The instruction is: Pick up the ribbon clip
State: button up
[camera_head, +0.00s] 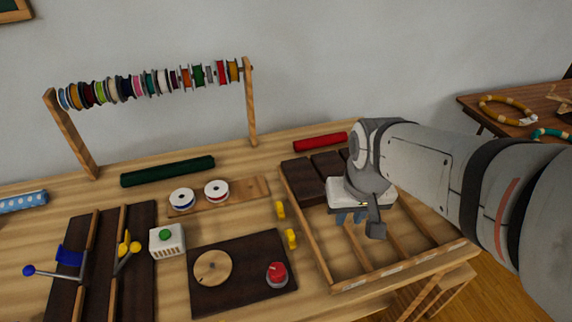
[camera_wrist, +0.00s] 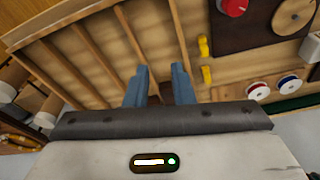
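No object is marked as the ribbon clip. Two small yellow pieces that could be clips, a nearer one (camera_head: 291,238) and a farther one (camera_head: 280,209), stand on the table just left of the divided wooden tray (camera_head: 318,245). They also show in the wrist view, the nearer one (camera_wrist: 203,46) above the farther one (camera_wrist: 207,75). My gripper (camera_head: 351,217) is over the tray, to the right of both pieces. In the wrist view its blue fingers (camera_wrist: 160,82) are apart with nothing between them.
A dark board (camera_head: 240,273) carries a red-topped item (camera_head: 277,274) and a round wooden disc (camera_head: 213,267). A spool rack (camera_head: 252,105) rises behind. The tray's dividers stand below my gripper.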

jog(key=w+a+f+n+g+b, duration=0.1)
jog(key=w+a+f+n, duration=0.1)
jog(key=w+a+f, duration=0.45)
jog(key=g, duration=0.1)
send_over(290, 231)
jog(key=f, duration=0.5)
jog(key=shift+s+d+f, duration=0.25)
jog(key=shift+f, duration=0.05)
jog(key=shift+n, duration=0.3)
jog(key=shift+w+a+f, duration=0.15)
jog(key=shift+f, duration=1.85)
jog(key=shift+w+a+f, duration=0.1)
jog(key=shift+f, duration=1.85)
jog(key=shift+c, duration=0.4)
grip_shut()
